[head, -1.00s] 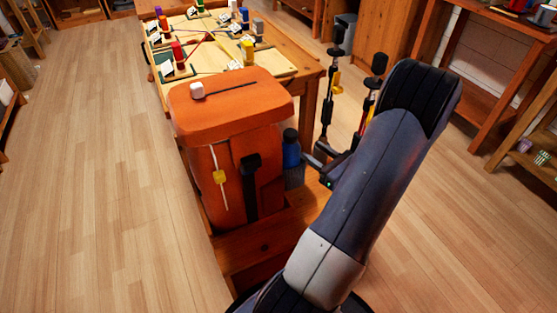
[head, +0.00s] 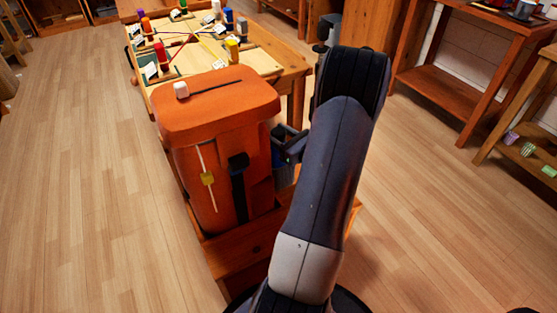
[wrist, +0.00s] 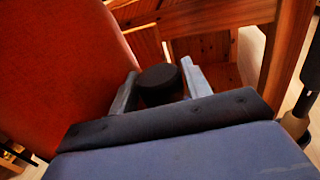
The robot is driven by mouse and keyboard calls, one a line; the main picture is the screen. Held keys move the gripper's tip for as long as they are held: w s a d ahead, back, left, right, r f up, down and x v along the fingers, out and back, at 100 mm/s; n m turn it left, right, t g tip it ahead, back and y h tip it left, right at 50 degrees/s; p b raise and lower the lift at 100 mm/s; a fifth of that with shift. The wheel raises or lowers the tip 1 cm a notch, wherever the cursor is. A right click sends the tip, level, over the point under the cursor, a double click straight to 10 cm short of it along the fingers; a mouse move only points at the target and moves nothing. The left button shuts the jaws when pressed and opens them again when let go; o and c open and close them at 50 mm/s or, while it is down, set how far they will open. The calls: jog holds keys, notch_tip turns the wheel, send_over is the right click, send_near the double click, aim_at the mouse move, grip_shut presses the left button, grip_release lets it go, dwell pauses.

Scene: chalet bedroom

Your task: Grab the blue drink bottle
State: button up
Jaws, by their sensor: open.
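The blue drink bottle (head: 277,157) stands upright in a mesh pocket on the right side of an orange backpack (head: 215,105). My gripper (head: 287,138) is at the bottle's top and hides much of it. In the wrist view, the bottle's round black cap (wrist: 160,84) sits between the two open fingers of my gripper (wrist: 161,88). The orange backpack (wrist: 60,70) fills the left of that view. The bottle's blue body is hidden there behind the gripper. I cannot tell whether the fingers touch the cap.
The backpack stands on a low wooden seat (head: 240,258). A wooden table (head: 292,68) with coloured spools and cards is right behind it. A wooden side table (head: 440,85) stands at the right. The floor is clear to the left and front right.

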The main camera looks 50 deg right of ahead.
grip_shut()
dwell(0.4)
jog(key=shift+r, duration=0.1)
